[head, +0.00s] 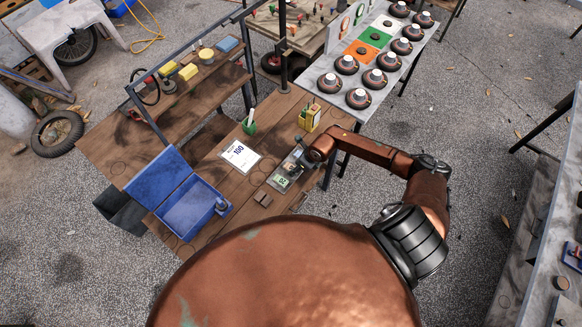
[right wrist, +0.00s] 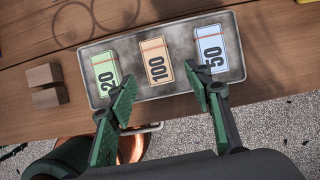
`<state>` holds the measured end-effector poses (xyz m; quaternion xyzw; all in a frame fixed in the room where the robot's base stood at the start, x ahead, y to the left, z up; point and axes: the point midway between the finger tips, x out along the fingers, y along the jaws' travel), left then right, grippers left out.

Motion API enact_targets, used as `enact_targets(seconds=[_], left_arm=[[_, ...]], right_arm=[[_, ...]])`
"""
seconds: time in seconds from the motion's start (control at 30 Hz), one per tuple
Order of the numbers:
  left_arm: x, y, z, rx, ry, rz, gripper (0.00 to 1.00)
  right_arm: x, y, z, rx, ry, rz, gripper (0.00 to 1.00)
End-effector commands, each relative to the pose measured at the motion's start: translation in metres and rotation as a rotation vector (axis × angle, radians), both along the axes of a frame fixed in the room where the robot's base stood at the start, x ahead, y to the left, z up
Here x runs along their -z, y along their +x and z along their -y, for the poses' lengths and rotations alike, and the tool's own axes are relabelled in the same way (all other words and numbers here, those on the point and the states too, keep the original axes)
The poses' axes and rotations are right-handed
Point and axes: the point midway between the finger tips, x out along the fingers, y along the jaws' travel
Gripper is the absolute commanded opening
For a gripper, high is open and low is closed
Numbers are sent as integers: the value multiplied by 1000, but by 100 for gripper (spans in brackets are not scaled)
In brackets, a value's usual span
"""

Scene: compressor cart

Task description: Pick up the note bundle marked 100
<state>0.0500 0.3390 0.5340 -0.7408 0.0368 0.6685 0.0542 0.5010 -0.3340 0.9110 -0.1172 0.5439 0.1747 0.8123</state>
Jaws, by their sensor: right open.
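The note bundle marked 100 (right wrist: 156,61) is orange with a band and lies in the middle of a grey metal tray (right wrist: 138,97). A green bundle marked 20 (right wrist: 104,66) lies to its left and a blue bundle marked 50 (right wrist: 211,51) to its right. My right gripper (right wrist: 161,77) is open and empty above the tray. In the head view my right gripper (head: 299,162) partly hides the tray (head: 274,184). My left gripper is not in view.
Two small wooden blocks (right wrist: 46,85) lie left of the tray. A white card reading 100 (head: 240,155) lies behind them on the wooden table (head: 215,145). An open blue case (head: 188,208), a green cup (head: 249,127) and a yellow holder (head: 310,117) stand around.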

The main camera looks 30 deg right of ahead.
Motion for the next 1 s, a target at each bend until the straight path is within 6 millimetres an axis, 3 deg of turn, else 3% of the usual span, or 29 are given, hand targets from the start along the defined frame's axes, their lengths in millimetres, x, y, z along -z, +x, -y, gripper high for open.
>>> enact_targets(seconds=[0.2,0.47,1.0], left_arm=[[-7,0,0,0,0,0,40],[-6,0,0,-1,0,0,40],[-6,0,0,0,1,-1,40]], right_arm=[[21,8,-5,1,2,1,46],[24,9,-5,0,1,2,46],[23,9,-5,0,2,1,13]])
